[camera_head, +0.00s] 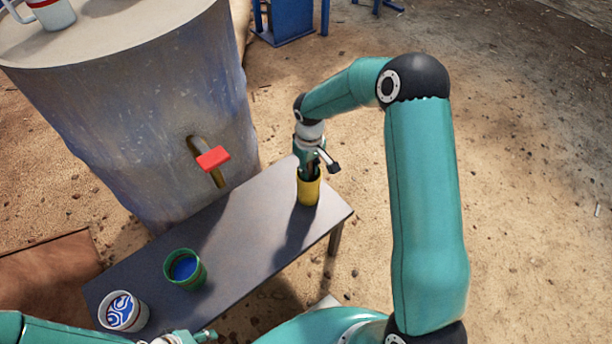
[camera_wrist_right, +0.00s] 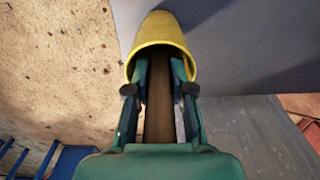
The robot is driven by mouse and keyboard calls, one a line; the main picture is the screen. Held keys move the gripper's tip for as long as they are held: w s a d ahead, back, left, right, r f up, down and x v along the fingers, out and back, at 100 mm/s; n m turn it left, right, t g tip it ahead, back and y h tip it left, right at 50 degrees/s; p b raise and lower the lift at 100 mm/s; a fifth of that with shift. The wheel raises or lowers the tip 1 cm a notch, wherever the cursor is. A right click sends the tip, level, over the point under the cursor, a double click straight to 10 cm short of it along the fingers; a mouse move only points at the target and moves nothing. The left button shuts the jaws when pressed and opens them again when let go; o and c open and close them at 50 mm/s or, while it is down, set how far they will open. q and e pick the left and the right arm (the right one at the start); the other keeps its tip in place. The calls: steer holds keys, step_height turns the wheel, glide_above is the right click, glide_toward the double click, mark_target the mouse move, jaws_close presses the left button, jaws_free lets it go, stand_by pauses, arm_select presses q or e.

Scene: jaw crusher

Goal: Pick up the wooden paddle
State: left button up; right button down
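The wooden paddle (camera_wrist_right: 158,100) shows in the right wrist view as a brown strip standing in a yellow cup (camera_wrist_right: 160,31). The yellow cup stands at the right end of the dark table in the head view (camera_head: 308,191). My right gripper (camera_head: 311,172) points down into its mouth. In the wrist view the two fingers of the right gripper (camera_wrist_right: 159,75) are on either side of the paddle, very near it. Whether they press on it cannot be told. The paddle's lower end is hidden in the cup. My left gripper (camera_head: 193,338) is partly cut off at the bottom edge.
The dark table (camera_head: 245,225) also bears a green cup (camera_head: 185,270) with blue inside and a white cup (camera_head: 123,311) with a blue pattern. A large grey barrel (camera_head: 125,110) with a red-handled tap (camera_head: 213,159) stands behind it. The table's middle is clear.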

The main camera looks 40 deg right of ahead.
step_height(320, 180, up, 20)
steer(key=p, duration=0.4)
steer(key=shift+p, duration=0.3)
stand_by(0.6)
